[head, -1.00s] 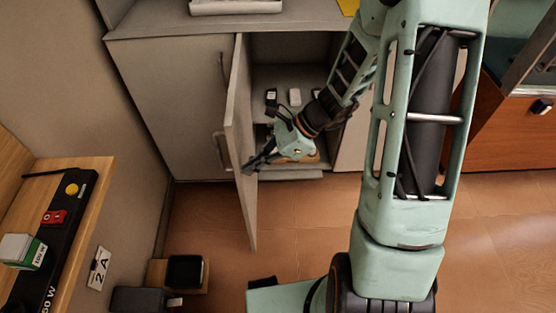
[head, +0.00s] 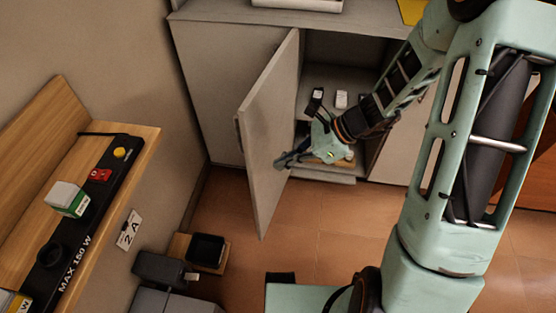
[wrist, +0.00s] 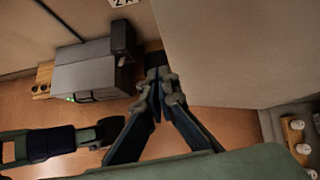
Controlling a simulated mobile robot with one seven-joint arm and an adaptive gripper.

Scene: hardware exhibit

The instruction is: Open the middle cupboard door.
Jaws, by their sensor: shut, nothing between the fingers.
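The middle cupboard door (head: 268,130) stands partly open in the head view, swung out towards the left. Its inner face shows as a large pale panel in the wrist view (wrist: 235,50). My gripper (head: 283,162) is at the inner side of the door, near its lower half, fingers pointing left. In the wrist view my gripper (wrist: 158,85) is shut and empty, its fingertips beside the panel's left edge. I cannot tell whether it touches the door. The door's handle is not clearly visible.
The open compartment (head: 345,55) holds several small items on its shelf. The left cupboard door (head: 215,90) is shut. A wooden bench (head: 125,170) with a black power strip runs along the left wall. Boxes (head: 160,268) sit low at the left. Brown floor (head: 325,230) is clear before the cupboard.

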